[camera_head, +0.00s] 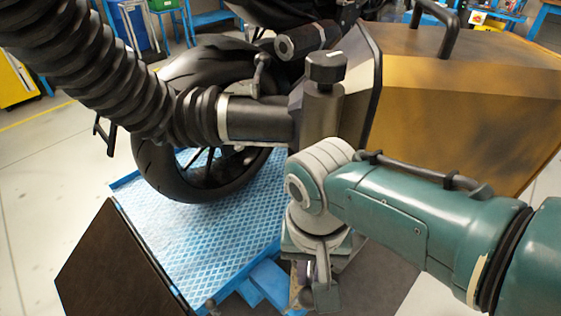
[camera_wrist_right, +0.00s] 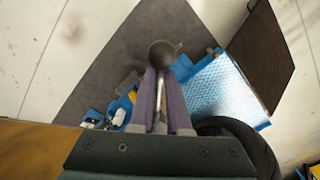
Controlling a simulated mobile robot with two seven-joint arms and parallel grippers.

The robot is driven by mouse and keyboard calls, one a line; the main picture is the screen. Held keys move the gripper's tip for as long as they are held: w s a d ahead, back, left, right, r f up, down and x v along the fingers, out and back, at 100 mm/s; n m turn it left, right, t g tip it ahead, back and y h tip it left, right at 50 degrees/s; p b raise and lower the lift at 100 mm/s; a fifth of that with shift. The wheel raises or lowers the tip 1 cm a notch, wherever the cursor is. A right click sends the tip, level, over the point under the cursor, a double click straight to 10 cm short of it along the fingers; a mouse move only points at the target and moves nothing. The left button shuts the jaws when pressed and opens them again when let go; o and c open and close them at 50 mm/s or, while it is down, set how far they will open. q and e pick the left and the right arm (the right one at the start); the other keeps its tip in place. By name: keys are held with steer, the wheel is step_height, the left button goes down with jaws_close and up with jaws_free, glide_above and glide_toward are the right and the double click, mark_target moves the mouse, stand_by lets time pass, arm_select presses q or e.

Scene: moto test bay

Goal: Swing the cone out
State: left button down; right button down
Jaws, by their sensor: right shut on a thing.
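A black ribbed hose (camera_head: 105,75) comes in from the upper left and ends in a dark smooth pipe section with a pale band (camera_head: 258,118), beside the rear wheel. I take this end to be the cone, but its mouth is not clear. It meets an upright grey post with a black knob (camera_head: 325,67). My right gripper (camera_head: 308,284) points down below the post, its fingers mostly hidden by my wrist. In the right wrist view the purple-padded fingers (camera_wrist_right: 161,98) are shut on a thin metal rod with a black ball (camera_wrist_right: 162,53). My left gripper is not in view.
The motorcycle's black rear wheel (camera_head: 190,150) stands over a blue textured platform (camera_head: 190,235). A large brown-gold case (camera_head: 460,100) fills the right. A dark brown panel (camera_head: 120,265) lies at the lower left. Open pale floor (camera_head: 40,190) lies left.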

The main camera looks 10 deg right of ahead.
steer(key=shift+a, duration=0.15)
steer(key=c, duration=0.9)
jaws_free()
step_height(320, 180, up, 10)
steer(key=p, duration=0.5)
steer(key=shift+p, duration=0.3)
steer(key=shift+a+f, duration=0.1)
